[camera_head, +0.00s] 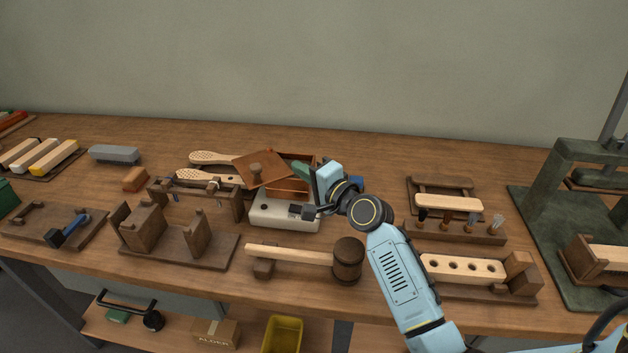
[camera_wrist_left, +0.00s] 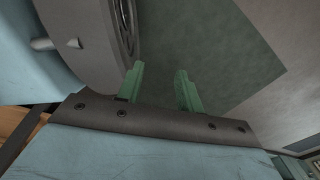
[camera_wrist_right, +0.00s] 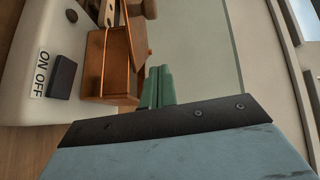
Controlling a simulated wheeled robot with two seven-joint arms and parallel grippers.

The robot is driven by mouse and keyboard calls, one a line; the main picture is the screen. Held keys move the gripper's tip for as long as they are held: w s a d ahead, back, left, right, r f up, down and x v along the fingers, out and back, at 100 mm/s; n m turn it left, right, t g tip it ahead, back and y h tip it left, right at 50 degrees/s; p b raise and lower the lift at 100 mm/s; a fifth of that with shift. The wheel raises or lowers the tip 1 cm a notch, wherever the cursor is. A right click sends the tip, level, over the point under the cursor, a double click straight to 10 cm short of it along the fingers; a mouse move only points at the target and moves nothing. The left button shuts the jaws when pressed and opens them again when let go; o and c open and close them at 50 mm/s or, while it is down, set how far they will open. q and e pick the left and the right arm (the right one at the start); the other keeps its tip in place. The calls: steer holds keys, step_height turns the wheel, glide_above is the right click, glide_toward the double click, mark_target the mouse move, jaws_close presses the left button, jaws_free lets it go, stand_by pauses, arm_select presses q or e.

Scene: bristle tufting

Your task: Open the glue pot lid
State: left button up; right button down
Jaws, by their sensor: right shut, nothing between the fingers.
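The glue pot is a copper-brown box (camera_head: 301,159) on a white heater base (camera_head: 285,214). The pot also shows in the right wrist view (camera_wrist_right: 118,69). My right gripper (camera_head: 300,169) is shut and empty, its green fingers at the right side of the pot; whether they touch it I cannot tell. My left gripper (camera_wrist_left: 160,85) is open and empty, seen only in its wrist view, away from the pot.
A mallet (camera_head: 347,262) lies in front of the heater base. Wooden brush bodies (camera_head: 212,177) lie left of the pot. A wooden rack (camera_head: 190,245) stands front left and a tuft holder (camera_head: 455,233) stands right. A green press (camera_head: 555,180) is at far right.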

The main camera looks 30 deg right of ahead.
mark_target(274, 179)
steer(key=x, duration=0.3)
steer(key=shift+w+a+f+b, duration=0.1)
steer(key=shift+w+b, duration=0.2)
steer(key=shift+w, duration=0.05)
steer(key=a, duration=0.3)
steer(key=shift+w+a+f, duration=0.1)
steer(key=shift+w+f, duration=0.05)
steer(key=shift+w, duration=0.1)
steer(key=shift+a, duration=0.45)
arm_select(q)
steer(key=shift+s+a+f, duration=0.25)
steer(key=shift+a+f, duration=0.1)
steer(key=shift+a, duration=0.05)
arm_select(e)
steer(key=shift+f, duration=0.1)
steer(key=shift+a, duration=0.1)
